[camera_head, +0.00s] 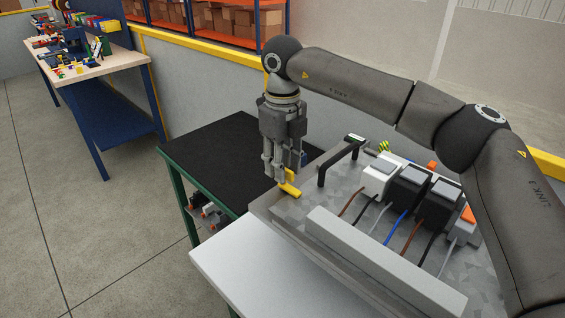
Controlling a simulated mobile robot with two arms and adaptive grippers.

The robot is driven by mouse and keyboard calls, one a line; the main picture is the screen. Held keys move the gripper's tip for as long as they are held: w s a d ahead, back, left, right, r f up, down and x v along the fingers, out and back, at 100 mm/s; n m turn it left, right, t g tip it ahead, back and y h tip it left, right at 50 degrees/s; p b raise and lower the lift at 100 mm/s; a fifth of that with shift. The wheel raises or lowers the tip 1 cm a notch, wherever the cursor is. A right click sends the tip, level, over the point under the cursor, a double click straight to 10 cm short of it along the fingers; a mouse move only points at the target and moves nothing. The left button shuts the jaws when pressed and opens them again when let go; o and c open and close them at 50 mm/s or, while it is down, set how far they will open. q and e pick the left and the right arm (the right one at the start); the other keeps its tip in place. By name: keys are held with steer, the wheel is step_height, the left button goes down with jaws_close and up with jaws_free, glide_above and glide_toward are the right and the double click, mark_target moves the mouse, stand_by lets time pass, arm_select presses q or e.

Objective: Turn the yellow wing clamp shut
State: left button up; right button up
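The yellow wing clamp (291,186) is small and sits at the left back corner of a grey panel (345,190). My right gripper (279,177) points down right at the clamp, with its fingertips at the clamp's upper end. The fingers hide part of the clamp. I cannot tell whether they are shut on it or only beside it. My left gripper is not in view.
The panel carries a black handle (341,160), white and black blocks (408,187) with coloured wires, and a long grey duct (380,262). A black-topped green table (225,155) stands behind left. A workbench (90,65) is farther off. Floor at left is clear.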

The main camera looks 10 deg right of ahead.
step_height(320, 180, up, 12)
stand_by(0.5)
steer(key=shift+f, duration=0.1)
